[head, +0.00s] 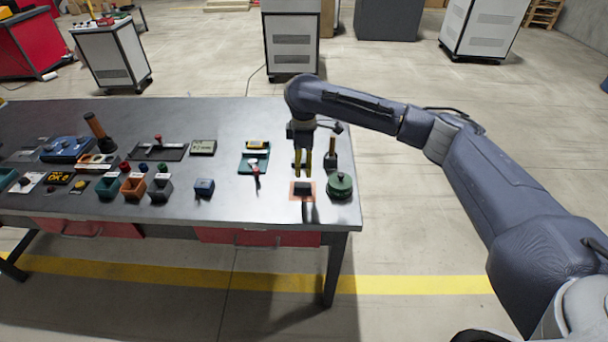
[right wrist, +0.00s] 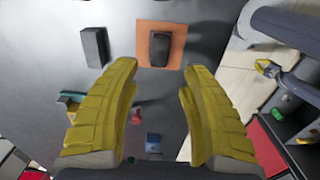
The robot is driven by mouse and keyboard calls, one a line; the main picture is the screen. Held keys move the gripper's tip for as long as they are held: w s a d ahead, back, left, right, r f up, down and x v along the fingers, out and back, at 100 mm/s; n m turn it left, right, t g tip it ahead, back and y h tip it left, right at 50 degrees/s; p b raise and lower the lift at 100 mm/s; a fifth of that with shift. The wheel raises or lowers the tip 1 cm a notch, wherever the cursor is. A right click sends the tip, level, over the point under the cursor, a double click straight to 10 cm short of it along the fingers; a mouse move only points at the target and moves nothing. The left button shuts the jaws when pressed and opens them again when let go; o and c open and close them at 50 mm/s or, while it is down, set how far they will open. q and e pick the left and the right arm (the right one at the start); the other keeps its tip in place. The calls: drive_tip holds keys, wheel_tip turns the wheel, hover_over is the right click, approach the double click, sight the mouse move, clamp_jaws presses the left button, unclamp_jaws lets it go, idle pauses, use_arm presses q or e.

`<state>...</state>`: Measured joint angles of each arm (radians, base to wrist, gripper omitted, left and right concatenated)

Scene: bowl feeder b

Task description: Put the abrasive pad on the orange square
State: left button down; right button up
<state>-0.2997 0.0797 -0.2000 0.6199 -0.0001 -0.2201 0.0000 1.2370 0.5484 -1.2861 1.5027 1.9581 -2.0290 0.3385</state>
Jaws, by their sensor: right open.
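The orange square (head: 312,193) lies flat near the right front of the table; it also shows in the right wrist view (right wrist: 145,58). A dark block that looks like the abrasive pad (right wrist: 160,48) lies on it, near its middle, with orange showing around it. My right gripper (head: 303,172) points down, open, just above and behind the square in the head view. In the right wrist view its yellow fingers (right wrist: 158,75) are spread, with nothing between the tips. A second dark block (right wrist: 94,47) lies beside the square, apart from it. My left gripper is not in view.
A green round object (head: 340,185) stands close to the right of the square. A dark upright handle (head: 331,155) stands behind it. Bare table lies between the block and the square.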

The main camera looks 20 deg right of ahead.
drive_tip(key=shift+r, duration=1.6)
